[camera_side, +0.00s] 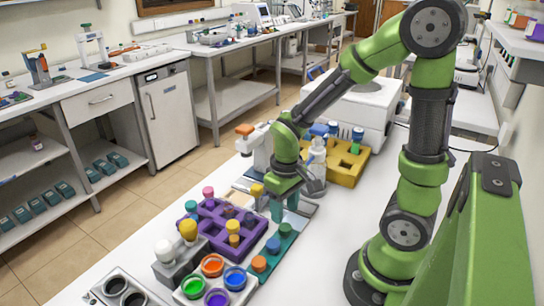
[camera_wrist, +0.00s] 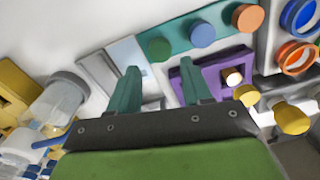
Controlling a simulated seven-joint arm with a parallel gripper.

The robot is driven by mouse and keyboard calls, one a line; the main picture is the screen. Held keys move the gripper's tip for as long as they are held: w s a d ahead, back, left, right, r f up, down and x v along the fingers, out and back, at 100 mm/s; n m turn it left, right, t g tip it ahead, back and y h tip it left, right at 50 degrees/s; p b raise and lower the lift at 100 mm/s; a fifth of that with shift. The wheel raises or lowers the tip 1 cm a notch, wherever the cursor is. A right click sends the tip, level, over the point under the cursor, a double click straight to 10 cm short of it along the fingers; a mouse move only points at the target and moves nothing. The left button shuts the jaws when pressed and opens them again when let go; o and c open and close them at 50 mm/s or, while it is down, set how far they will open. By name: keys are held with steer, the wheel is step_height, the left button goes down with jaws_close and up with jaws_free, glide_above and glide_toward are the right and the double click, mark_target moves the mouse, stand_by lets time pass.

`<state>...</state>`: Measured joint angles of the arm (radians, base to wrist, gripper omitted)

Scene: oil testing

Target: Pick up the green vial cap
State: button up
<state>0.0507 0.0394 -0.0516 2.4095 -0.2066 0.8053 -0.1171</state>
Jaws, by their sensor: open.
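The green vial cap (camera_wrist: 158,49) sits at one end of a teal rack (camera_wrist: 178,38) in the wrist view, beside a blue cap (camera_wrist: 201,33) and an orange cap (camera_wrist: 247,17). In the side view the green cap (camera_side: 285,229) is small, just below my gripper (camera_side: 284,210). My gripper (camera_wrist: 158,72) is open and empty, its two teal fingers apart. In the wrist view the cap appears between and beyond the fingertips. I cannot tell the exact height gap; no contact shows.
A purple rack (camera_side: 211,238) with several coloured caps stands left of the teal rack. A grey holder (camera_side: 201,302) with coloured rings is in front. A yellow rack (camera_side: 346,175) and a clear bottle (camera_side: 316,160) stand behind. The white table (camera_side: 325,250) is bare to the right.

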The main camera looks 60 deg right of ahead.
mark_target(284, 226)
step_height(284, 226, down, 5)
steer(key=shift+f, duration=0.1)
steer(key=shift+c, duration=0.2)
steer(key=c, duration=0.7)
steer(key=shift+c, duration=0.2)
